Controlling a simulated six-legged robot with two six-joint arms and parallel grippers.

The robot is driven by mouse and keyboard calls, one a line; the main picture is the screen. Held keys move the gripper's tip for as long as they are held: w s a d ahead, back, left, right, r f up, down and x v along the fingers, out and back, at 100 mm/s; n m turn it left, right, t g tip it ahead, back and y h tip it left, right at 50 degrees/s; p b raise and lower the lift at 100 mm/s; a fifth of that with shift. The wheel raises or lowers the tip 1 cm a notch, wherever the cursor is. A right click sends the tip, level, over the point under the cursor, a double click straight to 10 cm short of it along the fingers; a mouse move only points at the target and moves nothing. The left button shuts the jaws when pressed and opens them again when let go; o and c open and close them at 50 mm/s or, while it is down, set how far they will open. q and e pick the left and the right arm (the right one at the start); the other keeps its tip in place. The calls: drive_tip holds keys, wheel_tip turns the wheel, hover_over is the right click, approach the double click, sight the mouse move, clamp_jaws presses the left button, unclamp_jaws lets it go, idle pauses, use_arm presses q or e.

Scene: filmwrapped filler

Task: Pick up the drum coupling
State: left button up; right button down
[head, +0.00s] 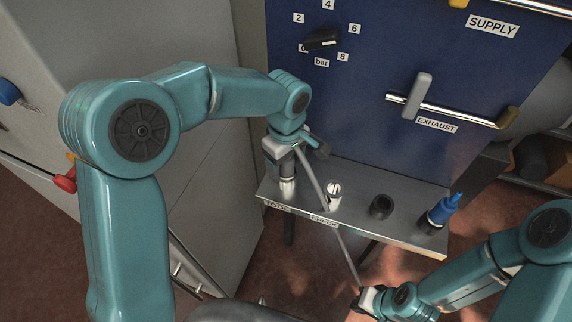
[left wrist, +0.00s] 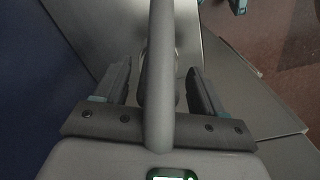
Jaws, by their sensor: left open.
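My left gripper (head: 286,170) points down over the left end of the metal shelf (head: 350,222), with its fingers open around or just above an upright dark and silver cylindrical fitting (head: 287,188). This fitting may be the drum coupling; no readable label confirms it. In the left wrist view the two fingers stand apart, and a grey hose (left wrist: 158,70) crosses between them and hides most of what lies behind. A second silver fitting (head: 333,192) stands upright to the right on the shelf. My right gripper (head: 366,299) is low at the right, by the hose's lower end; its jaws are unclear.
A black ring (head: 381,206) and a blue bottle with a nozzle (head: 441,209) stand farther right on the shelf. A blue panel (head: 370,70) with a dial knob (head: 321,40) and an EXHAUST lever (head: 417,95) rises behind. A grey cabinet (head: 215,190) is close on the left.

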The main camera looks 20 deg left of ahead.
use_arm(q)
drive_tip(key=shift+w, duration=0.15)
drive_tip(key=c, duration=1.2)
drive_tip(key=shift+c, duration=0.2)
drive_tip(key=shift+r, duration=0.1)
